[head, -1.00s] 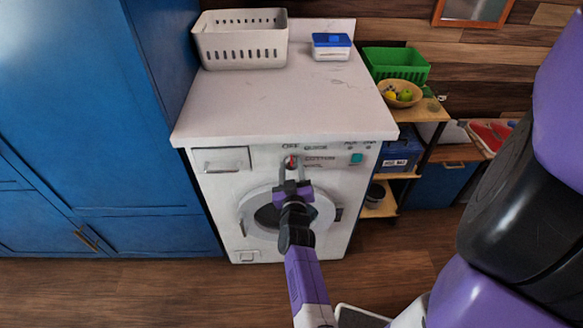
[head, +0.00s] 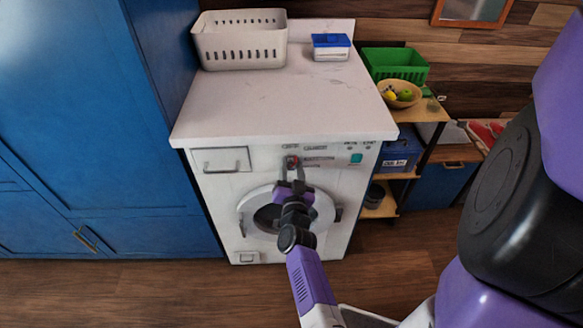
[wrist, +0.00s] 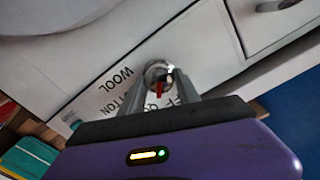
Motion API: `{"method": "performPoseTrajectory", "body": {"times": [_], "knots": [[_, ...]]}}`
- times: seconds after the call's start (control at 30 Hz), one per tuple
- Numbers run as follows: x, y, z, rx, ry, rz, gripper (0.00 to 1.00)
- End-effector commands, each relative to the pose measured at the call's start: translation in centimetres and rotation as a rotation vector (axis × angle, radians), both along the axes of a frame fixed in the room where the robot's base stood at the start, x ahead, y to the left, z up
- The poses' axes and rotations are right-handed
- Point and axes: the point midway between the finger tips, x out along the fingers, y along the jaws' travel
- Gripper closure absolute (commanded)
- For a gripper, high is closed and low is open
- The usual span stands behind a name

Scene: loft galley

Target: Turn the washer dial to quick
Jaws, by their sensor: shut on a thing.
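The washer (head: 215,185) is a white front-loader with a round door under its control panel. Its small metallic dial with a red mark (head: 292,161) is on the panel and also shows in the wrist view (wrist: 157,72). My gripper (head: 292,168) reaches up to the panel from below, its two fingers shut on the dial. In the wrist view the fingers (wrist: 160,80) sit either side of the dial. WOOL and part of COTTON read beside it; the other words are partly hidden by a finger. The red mark faces the lettering; its exact word is unclear.
A white basket (head: 245,52) and a blue-lidded box (head: 331,48) stand on the worktop (head: 300,100). A shelf with a green basket (head: 395,66) and a fruit bowl (head: 412,101) stands right. Blue cabinets (head: 100,130) stand left. The floor in front is mostly clear.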

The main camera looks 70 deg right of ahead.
Motion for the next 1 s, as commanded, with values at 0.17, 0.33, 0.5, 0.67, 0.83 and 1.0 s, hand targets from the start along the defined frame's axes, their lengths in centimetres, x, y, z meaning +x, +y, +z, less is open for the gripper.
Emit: {"method": "performPoseTrajectory", "body": {"times": [0.17, 0.33, 0.5, 0.67, 0.83, 1.0], "knots": [[-0.01, 0.02, 0.02, 0.030, -0.073, 0.001, 1.00], [-0.03, 0.01, 0.00, 0.047, -0.113, 0.000, 1.00], [-0.04, 0.01, 0.00, 0.051, -0.126, 0.000, 1.00], [-0.05, 0.00, -0.01, 0.052, -0.127, 0.000, 1.00], [-0.05, 0.00, -0.01, 0.052, -0.127, 0.000, 0.59], [-0.06, 0.00, -0.01, 0.052, -0.127, 0.000, 0.40]]}}
